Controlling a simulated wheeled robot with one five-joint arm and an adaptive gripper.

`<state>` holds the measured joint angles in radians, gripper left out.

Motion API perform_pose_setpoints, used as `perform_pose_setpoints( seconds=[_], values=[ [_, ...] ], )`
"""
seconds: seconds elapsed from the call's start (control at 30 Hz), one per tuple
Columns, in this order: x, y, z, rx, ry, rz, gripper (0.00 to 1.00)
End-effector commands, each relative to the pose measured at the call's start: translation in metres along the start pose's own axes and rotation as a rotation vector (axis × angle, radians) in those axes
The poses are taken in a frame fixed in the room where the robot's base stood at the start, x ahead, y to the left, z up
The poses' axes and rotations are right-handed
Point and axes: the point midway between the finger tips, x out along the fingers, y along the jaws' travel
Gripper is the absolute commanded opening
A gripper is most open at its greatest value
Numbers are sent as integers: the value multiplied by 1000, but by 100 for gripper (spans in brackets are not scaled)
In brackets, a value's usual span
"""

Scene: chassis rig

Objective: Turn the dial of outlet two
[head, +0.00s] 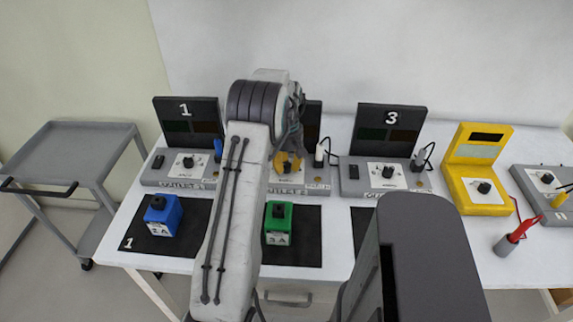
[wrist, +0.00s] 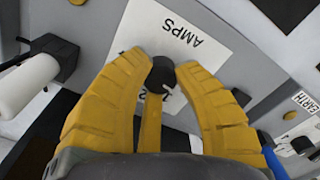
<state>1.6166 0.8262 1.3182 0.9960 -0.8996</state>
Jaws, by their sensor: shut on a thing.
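The outlet two station (head: 318,186) stands in the middle of the bench, between the stations marked 1 and 3. My arm hides much of it, including its number panel. My gripper (head: 288,164) has yellow fingers and points down over this station. In the wrist view, the black dial (wrist: 163,75) sits between the two fingertips of my gripper (wrist: 164,70), and they are shut on it. The white scale card (wrist: 185,38) marked AMPS lies under the dial. The fingers cover part of its scale, so the setting cannot be read.
A white plug (head: 319,154) stands at the station's right end. Outlet one (head: 152,178) and outlet three (head: 352,188) flank it. Blue (head: 163,215) and green (head: 278,222) blocks sit on black mats in front. A yellow meter (head: 478,168) and a red-handled probe (head: 520,231) are further right.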

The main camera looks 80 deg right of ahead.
Motion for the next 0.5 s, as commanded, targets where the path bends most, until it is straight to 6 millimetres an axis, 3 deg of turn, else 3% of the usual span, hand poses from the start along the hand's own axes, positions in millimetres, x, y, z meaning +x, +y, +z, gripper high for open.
perform_pose_setpoints(
  seconds=[0.37,0.4,0.5],
  values=[
    [3,-2,2,-3,-6,-7,0],
    [3,-2,2,-3,-6,-7,30],
    [2,-1,1,-3,-4,-6,39]
  ],
)
